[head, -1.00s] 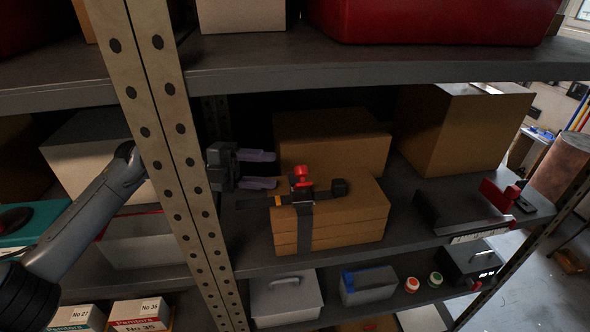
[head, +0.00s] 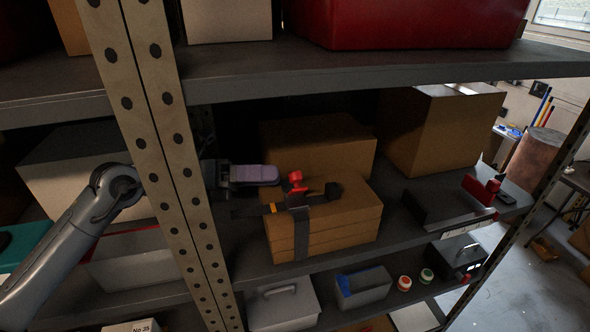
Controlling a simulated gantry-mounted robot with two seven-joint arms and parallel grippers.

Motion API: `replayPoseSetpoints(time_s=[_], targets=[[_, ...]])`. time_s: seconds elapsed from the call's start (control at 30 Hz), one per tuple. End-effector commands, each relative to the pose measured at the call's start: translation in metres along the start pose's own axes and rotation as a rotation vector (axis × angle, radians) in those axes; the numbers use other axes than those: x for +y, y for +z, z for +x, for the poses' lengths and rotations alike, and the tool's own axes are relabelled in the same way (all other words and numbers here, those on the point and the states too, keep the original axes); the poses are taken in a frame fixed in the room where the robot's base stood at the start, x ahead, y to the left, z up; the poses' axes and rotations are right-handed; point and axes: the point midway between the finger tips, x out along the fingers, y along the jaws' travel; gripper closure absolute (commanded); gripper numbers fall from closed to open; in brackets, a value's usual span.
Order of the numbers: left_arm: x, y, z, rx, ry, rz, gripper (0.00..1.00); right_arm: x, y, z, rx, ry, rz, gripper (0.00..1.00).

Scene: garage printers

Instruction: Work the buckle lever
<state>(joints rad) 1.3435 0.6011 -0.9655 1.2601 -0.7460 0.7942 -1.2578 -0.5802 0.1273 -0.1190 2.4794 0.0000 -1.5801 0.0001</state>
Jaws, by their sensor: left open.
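A dark strap (head: 302,235) runs over a stack of flat brown boxes (head: 345,226) on the middle shelf. On top of the stack is a dark buckle (head: 297,200) with an orange mark beside it and a red-tipped lever (head: 295,178). My left gripper (head: 268,175) reaches in from behind the shelf post, with its pale purple fingers pointing right at the red tip. It is open, its fingers overlapping in this view. The fingertips are just left of the red tip; I cannot tell whether they touch. My right gripper is out of view.
A perforated post (head: 165,140) stands in front of my left arm. The upper shelf (head: 370,75) hangs above. Larger cartons stand behind (head: 318,142) and to the right (head: 437,128). A dark tray with a red part (head: 450,207) lies farther right.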

Motion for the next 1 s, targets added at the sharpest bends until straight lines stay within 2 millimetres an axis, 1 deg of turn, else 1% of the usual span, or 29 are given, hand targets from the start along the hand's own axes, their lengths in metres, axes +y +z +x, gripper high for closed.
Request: replayPoseSetpoints(time_s=[0.03, 0.2, 0.3, 0.4, 0.57, 0.83, 1.0], targets=[[-0.003, 0.002, 0.010, 0.001, -0.002, -0.001, 0.50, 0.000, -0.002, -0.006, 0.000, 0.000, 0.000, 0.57], [-0.003, 0.002, 0.035, 0.001, -0.002, -0.001, 0.50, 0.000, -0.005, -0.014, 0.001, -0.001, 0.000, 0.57], [-0.002, 0.001, 0.047, 0.001, -0.001, -0.002, 0.50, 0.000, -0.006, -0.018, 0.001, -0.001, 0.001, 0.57], [-0.001, 0.001, 0.054, 0.000, 0.000, -0.002, 0.50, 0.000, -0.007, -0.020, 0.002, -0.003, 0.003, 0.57], [0.000, 0.000, 0.060, -0.001, 0.000, -0.001, 0.50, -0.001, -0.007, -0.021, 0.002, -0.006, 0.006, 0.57], [0.000, 0.000, 0.061, -0.001, 0.000, -0.001, 0.50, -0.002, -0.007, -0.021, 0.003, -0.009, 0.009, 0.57], [0.000, 0.000, 0.061, 0.000, 0.000, -0.001, 0.76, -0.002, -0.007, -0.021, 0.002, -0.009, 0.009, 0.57]])
